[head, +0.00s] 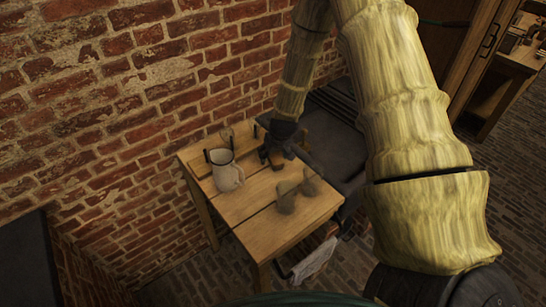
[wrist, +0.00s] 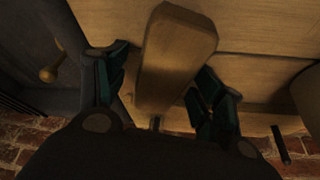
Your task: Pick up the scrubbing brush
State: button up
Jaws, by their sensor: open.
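The scrubbing brush appears to be the long wooden block (wrist: 177,55) in the wrist view. It lies between the two dark green fingers of my gripper (wrist: 155,82). The fingers are open, one on each side of it, with a visible gap on the left; I cannot tell whether the right finger touches it. Bristles do not show. In the head view my gripper (head: 271,156) is low over the far right part of the small wooden table (head: 255,212), and it mostly hides the brush there.
A pale jug (head: 226,174) stands on the table left of my gripper. Two rounded grey-brown objects (head: 287,197) stand nearer the front. A brick wall (head: 120,110) runs behind the table. A dark bench (head: 335,125) is to the right. A white cloth (head: 315,260) hangs below the tabletop.

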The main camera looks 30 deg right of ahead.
jog(key=shift+f, duration=0.15)
jog(key=shift+c, duration=0.4)
jog(key=c, duration=1.2)
jog(key=shift+r, duration=0.4)
jog(key=shift+r+b, duration=1.5)
jog(key=shift+r, duration=3.4)
